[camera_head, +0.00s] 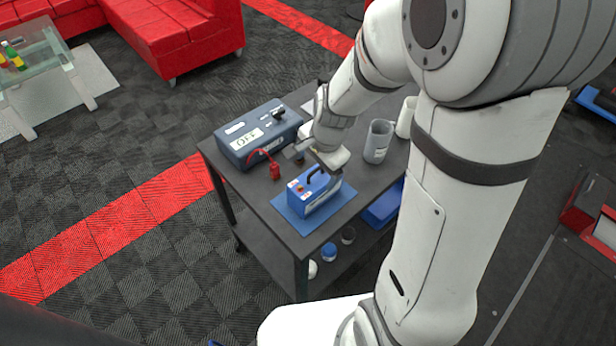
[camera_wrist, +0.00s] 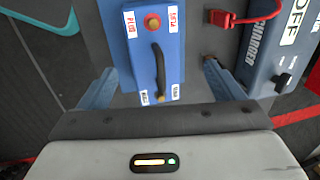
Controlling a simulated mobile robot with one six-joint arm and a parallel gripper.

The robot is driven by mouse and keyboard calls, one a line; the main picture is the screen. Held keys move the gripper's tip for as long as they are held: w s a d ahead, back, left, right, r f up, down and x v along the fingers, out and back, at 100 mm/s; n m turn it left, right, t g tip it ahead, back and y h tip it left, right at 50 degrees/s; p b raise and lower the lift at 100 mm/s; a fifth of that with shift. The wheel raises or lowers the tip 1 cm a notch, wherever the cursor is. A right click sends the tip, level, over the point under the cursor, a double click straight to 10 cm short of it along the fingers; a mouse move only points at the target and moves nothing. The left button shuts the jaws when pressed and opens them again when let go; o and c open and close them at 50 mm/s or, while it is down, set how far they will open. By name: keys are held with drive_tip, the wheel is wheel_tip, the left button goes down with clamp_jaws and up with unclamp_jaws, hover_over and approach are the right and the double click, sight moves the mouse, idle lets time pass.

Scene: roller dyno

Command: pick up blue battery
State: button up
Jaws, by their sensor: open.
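The blue battery (camera_head: 312,188) stands on a blue mat (camera_head: 338,203) at the near end of a dark cart top. It has a black handle and a red terminal on top. In the wrist view the battery (camera_wrist: 141,52) lies ahead of my gripper (camera_wrist: 155,85), roughly midway between the two spread fingers. The fingers are apart and nothing is held. In the head view my gripper (camera_head: 322,165) is just above and behind the battery, hiding part of it. Whether a finger touches the battery cannot be told.
A dark blue charger box (camera_head: 258,133) with a red clamp (camera_head: 275,172) on a cable sits left of the battery. Grey mug-like containers (camera_head: 378,142) stand to the right. The cart's dark top (camera_head: 240,184) has some bare room at the left edge. A lower shelf holds small items.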

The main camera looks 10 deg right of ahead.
sight(317, 178)
drive_tip(key=shift+w+d+f, duration=0.1)
drive_tip(key=shift+w+f, duration=0.05)
drive_tip(key=shift+f, duration=0.6)
drive_tip(key=shift+w+d+f, duration=0.1)
drive_tip(key=shift+w+f, duration=0.05)
drive_tip(key=shift+f, duration=0.65)
drive_tip(key=shift+w+d+f, duration=0.1)
drive_tip(key=shift+w+f, duration=0.05)
drive_tip(key=shift+f, duration=0.6)
drive_tip(key=shift+c, duration=0.3)
clamp_jaws()
